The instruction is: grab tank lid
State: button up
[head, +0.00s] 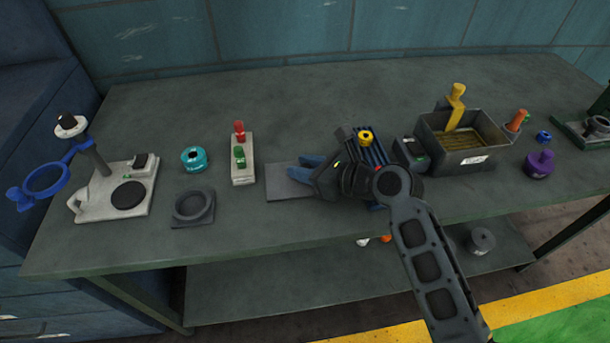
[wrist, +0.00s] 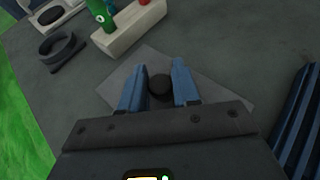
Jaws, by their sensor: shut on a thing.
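The tank lid looks to be the flat grey plate (head: 284,190) in the middle of the bench; it also shows in the wrist view (wrist: 145,62), with a dark round knob (wrist: 160,86) at its middle. My gripper (head: 305,170) is over the plate, its blue fingers on either side of the knob and shut on it in the wrist view (wrist: 159,88). The plate looks flat on or close to the bench; I cannot tell whether it touches. In the head view my gripper hides the knob and the plate's right part. The open grey tank (head: 438,158) stands to the right.
A yellow-handled tool (head: 455,105) stands in the tank. A blue ribbed block (head: 375,150) is right behind my gripper. A white block with red and green pegs (head: 242,170) is left of the plate. A grey ring holder (head: 192,207) and teal piece (head: 194,159) lie further left.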

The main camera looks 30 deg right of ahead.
grip_shut()
jog(key=shift+r, duration=0.1)
